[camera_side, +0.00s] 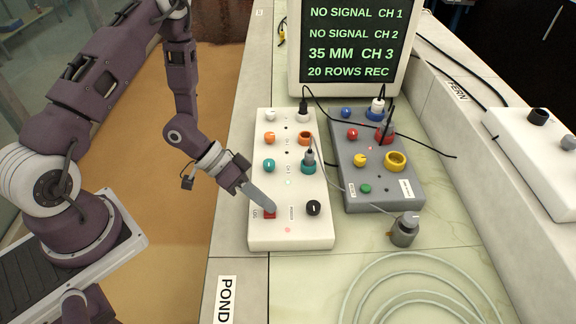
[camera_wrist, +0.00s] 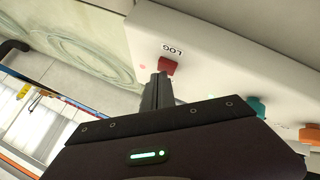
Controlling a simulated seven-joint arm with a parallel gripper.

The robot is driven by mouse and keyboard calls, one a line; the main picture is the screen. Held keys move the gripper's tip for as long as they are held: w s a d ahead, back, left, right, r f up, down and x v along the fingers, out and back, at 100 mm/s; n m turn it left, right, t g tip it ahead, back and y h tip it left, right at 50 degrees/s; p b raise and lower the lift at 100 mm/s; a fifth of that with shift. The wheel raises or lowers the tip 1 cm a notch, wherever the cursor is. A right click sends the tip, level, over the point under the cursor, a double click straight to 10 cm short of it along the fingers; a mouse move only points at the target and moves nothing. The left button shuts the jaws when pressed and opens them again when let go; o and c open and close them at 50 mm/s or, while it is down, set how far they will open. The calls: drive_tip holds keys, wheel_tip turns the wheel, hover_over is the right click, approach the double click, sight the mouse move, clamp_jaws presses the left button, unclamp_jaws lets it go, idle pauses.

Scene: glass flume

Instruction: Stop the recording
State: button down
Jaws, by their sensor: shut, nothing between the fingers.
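The white logger box (camera_side: 259,232) stands on the counter. The red button (camera_side: 270,215) marked LOG is near its front left corner, and it also shows in the wrist view (camera_wrist: 168,65). My gripper (camera_side: 271,208) is shut and empty. Its fingertips are at the red button, partly over it in the side view; I cannot tell whether they touch it. A small red light (camera_side: 287,230) glows on the box in front of the button. The screen (camera_side: 350,45) reads NO SIGNAL for CH 1 and CH 2, 35 MM CH 3 and 20 ROWS REC.
A black knob (camera_side: 313,208) is right of the button. A plug stands in the teal socket (camera_side: 308,167). A grey box (camera_side: 382,195) with a cabled plug is to the right. A grey cylinder (camera_side: 403,232) and coiled tubing (camera_side: 420,262) lie on the counter at front right.

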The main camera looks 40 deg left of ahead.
idle(0.3)
drive_tip(key=shift+r, duration=0.9)
wheel_tip(320, 180, up, 6)
idle(0.5)
drive_tip(key=w+a+r+n+t+y, duration=0.1)
drive_tip(key=w+a+r+t+y, duration=0.2)
drive_tip(key=a+r+y, duration=0.75)
drive_tip(key=s+d+r+n+h, duration=0.1)
drive_tip(key=s+d+r, duration=0.2)
drive_tip(key=s+r, duration=0.3)
drive_tip(key=s+d+r+n+g+h, duration=0.1)
drive_tip(key=s+d+r, duration=0.2)
drive_tip(key=s, duration=1)
wheel_tip(320, 180, up, 3)
drive_tip(key=shift+s+f+n+g, duration=0.1)
drive_tip(key=shift+s+n+g, duration=0.2)
drive_tip(key=shift+s, duration=0.05)
